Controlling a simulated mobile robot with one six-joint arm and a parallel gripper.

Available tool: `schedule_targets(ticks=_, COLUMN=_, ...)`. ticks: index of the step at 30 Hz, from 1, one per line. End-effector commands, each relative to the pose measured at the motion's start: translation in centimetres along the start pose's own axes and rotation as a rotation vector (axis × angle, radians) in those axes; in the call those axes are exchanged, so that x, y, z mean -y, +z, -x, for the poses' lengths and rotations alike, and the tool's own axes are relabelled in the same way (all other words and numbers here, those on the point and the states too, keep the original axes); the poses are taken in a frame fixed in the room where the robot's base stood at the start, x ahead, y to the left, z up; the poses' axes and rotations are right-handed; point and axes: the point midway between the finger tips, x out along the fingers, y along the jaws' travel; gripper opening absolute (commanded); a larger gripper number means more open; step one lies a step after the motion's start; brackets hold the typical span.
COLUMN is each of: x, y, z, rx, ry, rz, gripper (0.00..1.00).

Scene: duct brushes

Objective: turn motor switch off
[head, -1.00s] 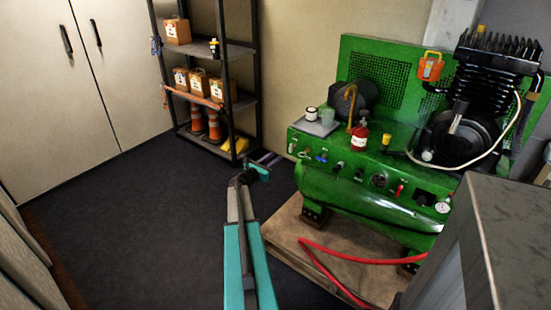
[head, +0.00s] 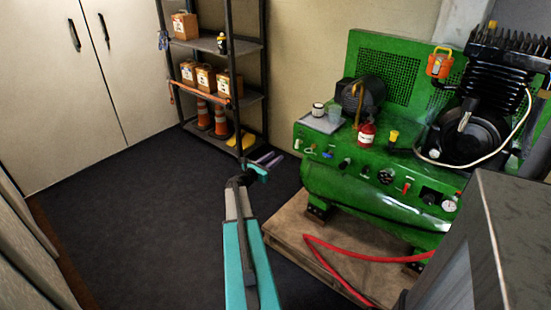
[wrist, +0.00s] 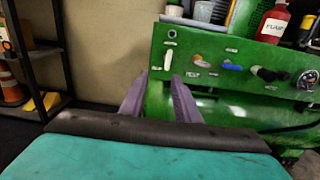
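The green compressor (head: 385,209) stands at the right, with a row of controls along its front panel. The panel holds a white lever (wrist: 172,76), a blue lever (wrist: 232,67), a black knob (wrist: 266,74) and a round gauge (wrist: 307,80). Farther right in the head view are a red switch-like part (head: 406,187) and a dark box (head: 430,196). I cannot tell which control is the motor switch. My gripper (head: 270,160) is left of the panel, apart from it. Its two fingers in the wrist view (wrist: 158,95) are spread and empty.
A shelf rack (head: 215,43) with boxes and traffic cones stands at the back left. A red hose (head: 350,257) lies over the wooden pallet (head: 290,232). A grey cabinet (head: 500,240) blocks the near right. The dark floor (head: 150,220) at left is clear.

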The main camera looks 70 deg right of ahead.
Motion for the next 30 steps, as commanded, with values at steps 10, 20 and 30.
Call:
schedule_targets(ticks=10, x=0.0, y=0.0, z=1.7, rx=-0.001, ry=0.001, rz=0.000, gripper=0.29)
schedule_targets(ticks=20, x=0.0, y=0.0, z=3.2, rx=-0.001, ry=0.001, rz=0.000, gripper=0.29)
schedule_targets(ticks=30, x=-0.1, y=0.0, z=3.9, rx=-0.001, ry=0.000, rz=0.000, gripper=0.29)
